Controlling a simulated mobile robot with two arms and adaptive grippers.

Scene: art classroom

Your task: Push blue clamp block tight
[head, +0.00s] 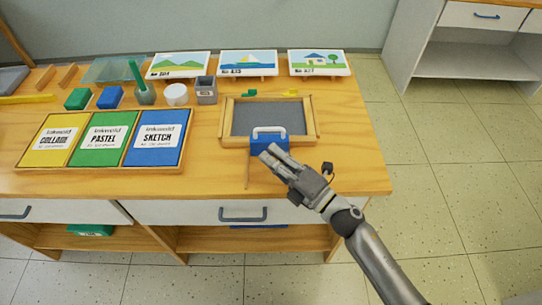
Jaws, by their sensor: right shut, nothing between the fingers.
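The blue clamp block (268,147) sits at the front edge of a wooden frame (311,120) with a dark grey panel (266,118). A white handle (269,131) stands on the block's far side. My right gripper (269,154) is shut and empty, with its fingertips at the block's near face and partly in front of it. I cannot tell whether they touch it. A thin brown strip (248,172) runs from the block's left end toward the table's front edge. My left gripper is not in view.
Small green and yellow pieces (290,93) lie at the frame's far side. Left of the frame are yellow, green and blue labelled panels (156,138) in a tray, with cups and small blocks behind. Picture cards (319,63) stand at the back. The table's right end is clear.

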